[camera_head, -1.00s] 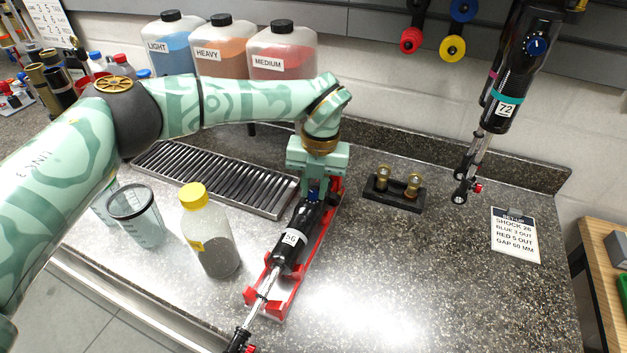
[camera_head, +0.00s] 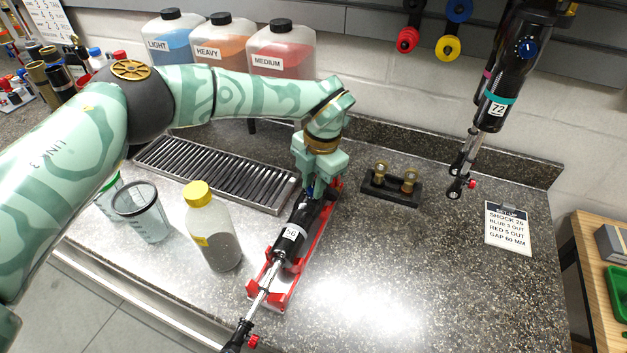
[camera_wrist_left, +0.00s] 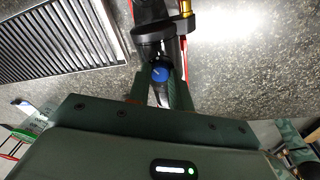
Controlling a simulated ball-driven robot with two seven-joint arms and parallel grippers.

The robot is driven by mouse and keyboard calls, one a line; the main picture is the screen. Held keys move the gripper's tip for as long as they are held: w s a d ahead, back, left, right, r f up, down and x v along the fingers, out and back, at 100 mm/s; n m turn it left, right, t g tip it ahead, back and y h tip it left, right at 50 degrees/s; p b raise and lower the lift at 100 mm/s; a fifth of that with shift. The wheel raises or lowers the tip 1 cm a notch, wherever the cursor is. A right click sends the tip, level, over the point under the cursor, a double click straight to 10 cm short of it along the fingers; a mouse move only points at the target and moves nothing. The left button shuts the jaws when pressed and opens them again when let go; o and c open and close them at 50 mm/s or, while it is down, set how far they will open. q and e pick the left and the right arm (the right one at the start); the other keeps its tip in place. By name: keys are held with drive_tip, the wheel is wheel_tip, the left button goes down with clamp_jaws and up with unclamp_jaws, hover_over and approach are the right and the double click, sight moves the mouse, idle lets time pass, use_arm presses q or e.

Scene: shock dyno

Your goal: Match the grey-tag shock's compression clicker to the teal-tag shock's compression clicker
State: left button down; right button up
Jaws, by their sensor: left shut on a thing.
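The grey-tag shock (camera_head: 289,240), marked 56, lies in a red cradle (camera_head: 316,250) on the bench. Its blue clicker (camera_wrist_left: 160,73) shows between my left fingers in the left wrist view. My left gripper (camera_head: 313,188) points down at the shock's upper end and is shut on the blue clicker; its fingers partly hide it in the head view. The teal-tag shock (camera_head: 492,108), marked 72, hangs at the upper right. Its blue clicker (camera_head: 528,48) faces me with a pale mark on it. My right gripper is out of view.
A yellow-capped bottle (camera_head: 212,235) and a clear cup (camera_head: 143,212) stand left of the cradle. A drip tray (camera_head: 215,170) lies behind them. A black stand with brass parts (camera_head: 392,187) and a set-up card (camera_head: 508,228) are on the right. The bench's front right is clear.

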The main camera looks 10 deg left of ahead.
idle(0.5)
use_arm(q)
drive_tip(key=c, duration=1.3)
unclamp_jaws()
drive_tip(key=shift+o, duration=0.2)
wheel_tip(320, 180, up, 16)
drive_tip(key=d, duration=0.2)
drive_tip(key=shift+w+p, duration=0.3)
drive_tip(key=shift+p, duration=0.05)
